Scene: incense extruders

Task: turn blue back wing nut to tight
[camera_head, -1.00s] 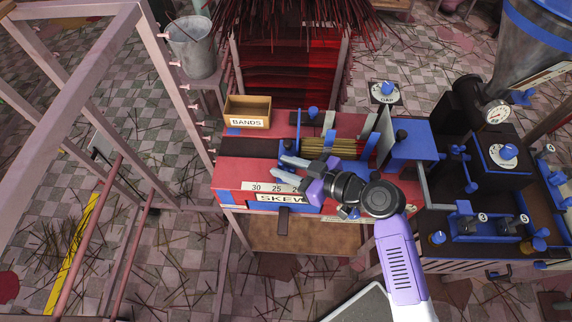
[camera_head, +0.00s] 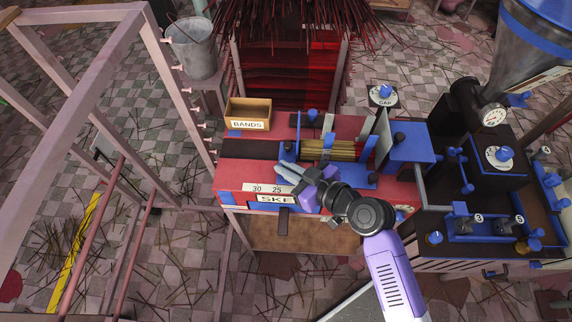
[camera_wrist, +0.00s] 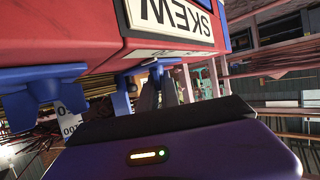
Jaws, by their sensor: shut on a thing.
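My gripper (camera_head: 280,173) is over the front left part of the red machine (camera_head: 232,178), by the upright blue bracket (camera_head: 288,149). Its pale fingers point left and look close together. In the wrist view, the fingers (camera_wrist: 168,92) reach up to a blue wing-shaped nut (camera_wrist: 158,67) under the edge beside the SKEW plate (camera_wrist: 170,18). The gripper is shut on this nut, which the fingers partly hide. In the head view the gripped nut is hidden.
A BANDS box (camera_head: 248,112) stands behind the gripper. A bundle of sticks (camera_head: 330,148) lies in the machine to its right. A blue-and-black extruder (camera_head: 478,205) stands farther right. A pale frame (camera_head: 88,65) rises at the left. Sticks litter the floor.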

